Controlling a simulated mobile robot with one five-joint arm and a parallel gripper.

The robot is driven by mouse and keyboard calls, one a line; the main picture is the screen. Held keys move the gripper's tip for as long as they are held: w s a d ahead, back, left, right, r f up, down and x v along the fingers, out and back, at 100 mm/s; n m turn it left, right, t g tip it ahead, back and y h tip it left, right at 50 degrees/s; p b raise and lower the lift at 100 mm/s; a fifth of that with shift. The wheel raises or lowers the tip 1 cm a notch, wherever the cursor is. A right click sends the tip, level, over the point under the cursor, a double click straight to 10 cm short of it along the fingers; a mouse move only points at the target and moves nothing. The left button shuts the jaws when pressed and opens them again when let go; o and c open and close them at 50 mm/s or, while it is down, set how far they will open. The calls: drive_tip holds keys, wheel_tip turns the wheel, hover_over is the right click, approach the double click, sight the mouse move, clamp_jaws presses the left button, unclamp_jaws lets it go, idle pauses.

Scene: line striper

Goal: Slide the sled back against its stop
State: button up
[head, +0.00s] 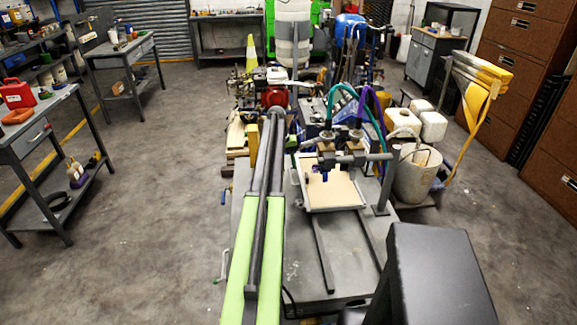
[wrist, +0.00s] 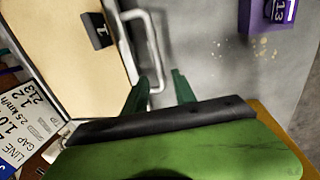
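The sled appears to be the pale tray (head: 333,190) with a beige board, lying over two dark rails (head: 323,258) on a grey bench. In the wrist view its beige board (wrist: 55,50) fills the upper left, with a small black tag (wrist: 97,30) near its edge. A grey U-shaped handle (wrist: 153,45) stands at that edge. My gripper (wrist: 160,88) has two dark green fingers apart, with the near end of the handle's bar showing between them. I see no clear grip on the bar. I cannot make out the gripper in the head view, nor a stop.
Nozzles with green and purple hoses (head: 340,150) hang on a crossbar over the tray. A purple numbered block (wrist: 272,14) is beyond the handle. A lettered plate (wrist: 25,125) is at the wrist view's left. White jugs and a bucket (head: 417,175) stand right of the bench.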

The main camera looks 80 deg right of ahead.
wheel_tip(320, 180, up, 16)
drive_tip(key=w+p, duration=0.3)
drive_tip(key=p, duration=1.2)
drive_tip(key=shift+a, duration=0.45)
